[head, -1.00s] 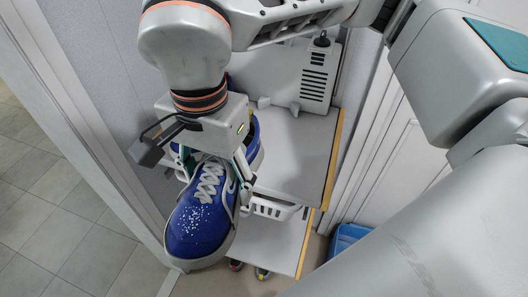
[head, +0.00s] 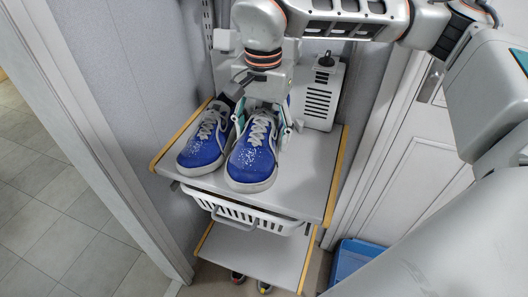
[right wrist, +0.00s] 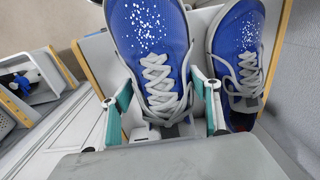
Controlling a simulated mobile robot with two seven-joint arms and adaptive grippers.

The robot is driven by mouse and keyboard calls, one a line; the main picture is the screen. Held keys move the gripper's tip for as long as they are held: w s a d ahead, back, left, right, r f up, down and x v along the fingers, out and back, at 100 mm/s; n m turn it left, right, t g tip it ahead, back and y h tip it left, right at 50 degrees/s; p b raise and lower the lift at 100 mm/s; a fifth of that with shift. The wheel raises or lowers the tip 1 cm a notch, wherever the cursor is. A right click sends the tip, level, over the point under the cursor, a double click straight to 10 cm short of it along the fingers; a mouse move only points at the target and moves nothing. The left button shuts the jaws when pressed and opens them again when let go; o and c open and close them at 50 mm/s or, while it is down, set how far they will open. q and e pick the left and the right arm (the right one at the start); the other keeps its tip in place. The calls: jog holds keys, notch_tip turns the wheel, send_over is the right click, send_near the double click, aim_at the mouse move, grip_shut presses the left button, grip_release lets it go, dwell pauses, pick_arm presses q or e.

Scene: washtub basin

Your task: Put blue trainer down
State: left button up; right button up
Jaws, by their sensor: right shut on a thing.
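The held blue trainer (head: 252,158), with white speckles and pale laces, is at the upper shelf, toe toward the front edge. It looks level; I cannot tell whether its sole touches the shelf. My right gripper (head: 264,115) is shut on it, fingers on both sides near the ankle opening. In the right wrist view the held trainer (right wrist: 150,30) shows between the teal-backed fingers (right wrist: 165,108). A matching second blue trainer (head: 203,148) stands close to its left on the shelf; it shows at right in the wrist view (right wrist: 238,38). My left gripper is not in view.
The grey upper shelf (head: 305,175) has yellow side edges and free room to the right. A white vented box (head: 321,95) stands at its back right. Below are a white basket (head: 240,214) and a lower shelf (head: 255,255). A blue bin (head: 352,262) sits at lower right.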

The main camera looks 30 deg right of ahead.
aim_at(264, 115)
notch_tip(264, 115, down, 6)
jog(key=shift+d+f, duration=0.1)
jog(key=shift+f, duration=0.1)
jog(key=shift+w+d+f, duration=0.15)
jog(key=shift+w+f, duration=0.1)
jog(key=shift+f, duration=0.05)
jog(key=shift+f, duration=0.1)
jog(key=o, duration=1.3)
notch_tip(264, 115, up, 12)
jog(key=shift+s+r, duration=0.1)
